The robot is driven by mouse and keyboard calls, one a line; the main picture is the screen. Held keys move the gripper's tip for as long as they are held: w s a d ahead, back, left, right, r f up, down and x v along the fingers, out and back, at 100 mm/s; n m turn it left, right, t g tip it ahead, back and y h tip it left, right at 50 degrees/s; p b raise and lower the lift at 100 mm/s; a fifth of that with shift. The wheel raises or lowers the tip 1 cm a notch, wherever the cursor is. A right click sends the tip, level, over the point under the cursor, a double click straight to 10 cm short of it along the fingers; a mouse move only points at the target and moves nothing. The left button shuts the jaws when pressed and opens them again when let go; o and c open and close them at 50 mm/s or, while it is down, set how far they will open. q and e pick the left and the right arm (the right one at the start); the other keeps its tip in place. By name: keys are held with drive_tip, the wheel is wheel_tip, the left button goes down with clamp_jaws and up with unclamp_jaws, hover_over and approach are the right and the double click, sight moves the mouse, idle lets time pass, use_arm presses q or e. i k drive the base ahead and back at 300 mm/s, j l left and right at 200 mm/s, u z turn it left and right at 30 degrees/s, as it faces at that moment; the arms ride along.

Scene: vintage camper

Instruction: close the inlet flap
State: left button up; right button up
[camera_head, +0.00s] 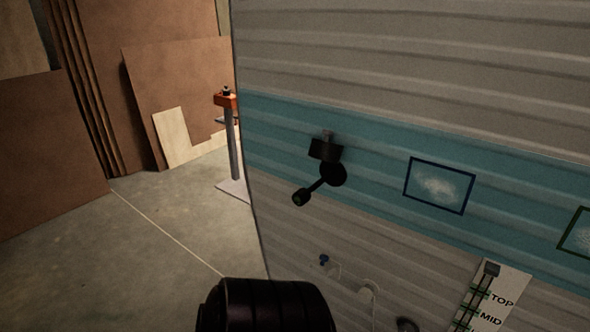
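The camper's side wall (400,60) has grey ridged siding with a blue band. I cannot tell for sure which fitting is the inlet flap. A small white rounded fitting (368,290) sits low on the wall, and a small blue-tipped fitting (324,260) is to its left. A black fitting (326,149) with a round base and a short knobbed lever (301,197) is mounted on the blue band. Neither gripper shows; only a dark, rounded part, probably one of my arm links, is at the bottom edge.
Two framed pictures hang on the blue band, one whole (439,186) and one cut off (577,232). A slider panel (492,298) marked TOP and MID is at lower right. An orange-topped stand (232,140) and brown boards (175,90) stand behind. The floor (130,250) at left is clear.

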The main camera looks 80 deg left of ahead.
sight(322, 263)
drive_tip(key=u, duration=2.15)
